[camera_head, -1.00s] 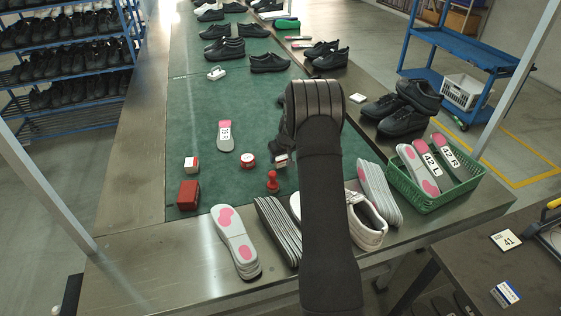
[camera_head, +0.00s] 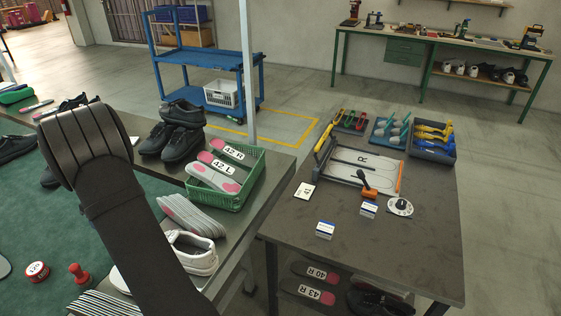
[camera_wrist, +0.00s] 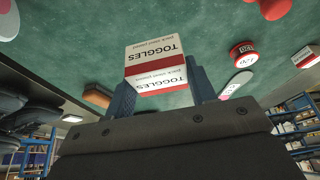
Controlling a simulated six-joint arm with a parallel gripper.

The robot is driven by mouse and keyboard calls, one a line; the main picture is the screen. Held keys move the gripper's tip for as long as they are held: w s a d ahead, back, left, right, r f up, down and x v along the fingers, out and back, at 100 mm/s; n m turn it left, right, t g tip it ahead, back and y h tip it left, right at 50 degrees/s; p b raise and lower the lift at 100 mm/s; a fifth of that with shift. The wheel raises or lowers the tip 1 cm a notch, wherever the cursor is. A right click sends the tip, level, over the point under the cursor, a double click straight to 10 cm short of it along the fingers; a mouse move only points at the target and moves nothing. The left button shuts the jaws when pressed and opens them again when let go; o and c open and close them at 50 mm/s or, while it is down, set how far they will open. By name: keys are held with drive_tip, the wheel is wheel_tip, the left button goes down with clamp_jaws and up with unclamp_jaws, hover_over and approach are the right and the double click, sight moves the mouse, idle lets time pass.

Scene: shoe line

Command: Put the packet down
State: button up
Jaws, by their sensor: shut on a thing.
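The packet (camera_wrist: 157,78), a small white and red box printed TOGGLES, sits between the two fingers of my gripper (camera_wrist: 161,92) in the wrist view. My gripper is shut on it, one finger on each side. The green mat (camera_wrist: 130,20) lies behind the packet; I cannot tell whether the packet touches it. In the head view my dark arm covers the left part, and the gripper and packet do not show there. The mat (camera_head: 50,235) also shows there.
A red round tin (camera_head: 37,271) and a red stamp (camera_head: 80,274) stand near my arm. A green basket (camera_head: 240,190) of insoles, insole stacks (camera_head: 193,215), a white shoe (camera_head: 192,251) and black shoes (camera_head: 178,135) stand right of it. A dark table (camera_head: 400,255) holds tools further right.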

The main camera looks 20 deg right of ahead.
drive_tip(key=w+d+m+t+h, duration=0.1)
drive_tip(key=w+d+m, duration=0.25)
drive_tip(key=d, duration=1.65)
drive_tip(key=w+d+m+t+h, duration=0.15)
drive_tip(key=d+m, duration=0.25)
drive_tip(key=d, duration=1.6)
drive_tip(key=s+d+m+h, duration=0.15)
drive_tip(key=s+d, duration=0.35)
drive_tip(key=d, duration=0.8)
drive_tip(key=s+d+m, duration=0.3)
drive_tip(key=s+d, duration=0.1)
drive_tip(key=d, duration=0.9)
drive_tip(key=s+d+m+g+h, duration=0.1)
drive_tip(key=s+d+m, duration=0.3)
drive_tip(key=s+d, duration=1.15)
drive_tip(key=s+d+m+g+h, duration=0.15)
drive_tip(key=s+d+m, duration=0.25)
drive_tip(key=s+d, duration=1.1)
drive_tip(key=shift+t, duration=0.3)
drive_tip(key=w+a+f, duration=0.1)
drive_tip(key=w+f, duration=0.1)
drive_tip(key=w+a+f, duration=0.1)
drive_tip(key=w+f, duration=0.1)
drive_tip(key=w, duration=0.1)
drive_tip(key=w+a+f, duration=0.1)
drive_tip(key=w+f, duration=0.1)
drive_tip(key=shift+w+f, duration=0.35)
drive_tip(key=shift+f, duration=2)
drive_tip(key=shift+f, duration=0.15)
